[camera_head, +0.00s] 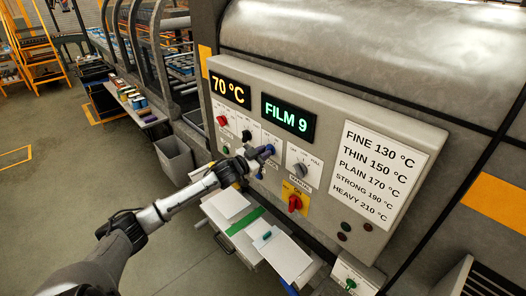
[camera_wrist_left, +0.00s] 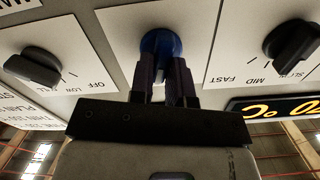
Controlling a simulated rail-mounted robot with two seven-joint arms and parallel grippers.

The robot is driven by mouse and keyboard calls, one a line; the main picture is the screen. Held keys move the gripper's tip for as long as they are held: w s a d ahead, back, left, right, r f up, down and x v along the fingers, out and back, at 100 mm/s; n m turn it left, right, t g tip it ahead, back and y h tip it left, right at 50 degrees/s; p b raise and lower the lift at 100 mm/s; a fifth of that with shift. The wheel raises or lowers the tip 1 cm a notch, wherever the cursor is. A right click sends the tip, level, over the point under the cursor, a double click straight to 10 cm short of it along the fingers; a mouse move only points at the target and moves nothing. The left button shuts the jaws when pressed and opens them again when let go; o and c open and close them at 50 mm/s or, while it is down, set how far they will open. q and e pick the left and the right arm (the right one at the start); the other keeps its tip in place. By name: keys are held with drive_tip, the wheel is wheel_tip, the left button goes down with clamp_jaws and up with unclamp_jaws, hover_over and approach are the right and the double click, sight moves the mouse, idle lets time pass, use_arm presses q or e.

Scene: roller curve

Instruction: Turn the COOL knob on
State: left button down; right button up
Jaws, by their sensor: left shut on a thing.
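The control panel (camera_head: 335,110) has a row of knobs under two lit displays. A blue knob (camera_head: 268,150) sits on a white plate in the middle of the row; I take it as the COOL knob, but its label cannot be read. My left gripper (camera_head: 258,155) is at this knob. In the left wrist view its two dark fingers (camera_wrist_left: 165,82) are shut on the blue knob (camera_wrist_left: 160,42), one on each side. The fingers hide part of the knob, so its setting cannot be told. My right gripper is not in view.
A red knob (camera_head: 221,120) is further left. A red switch (camera_head: 294,203) on a yellow plate is below. A tray with pouches (camera_head: 230,203) lies beneath the panel.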

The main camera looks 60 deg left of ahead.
use_arm(q)
drive_tip(key=shift+m, duration=0.7)
drive_tip(key=c, duration=1.1)
unclamp_jaws()
drive_tip(key=shift+s+d, duration=0.1)
drive_tip(key=shift+s+d+b, duration=0.25)
drive_tip(key=shift+s+d, duration=0.15)
drive_tip(key=shift+s, duration=1.8)
drive_tip(key=shift+s+d+b, duration=0.2)
drive_tip(key=shift+s+d, duration=0.25)
drive_tip(key=shift+s, duration=1.8)
drive_tip(key=shift+s+d+b, duration=0.25)
drive_tip(key=shift+s+d, duration=0.15)
drive_tip(key=shift+s, duration=1.8)
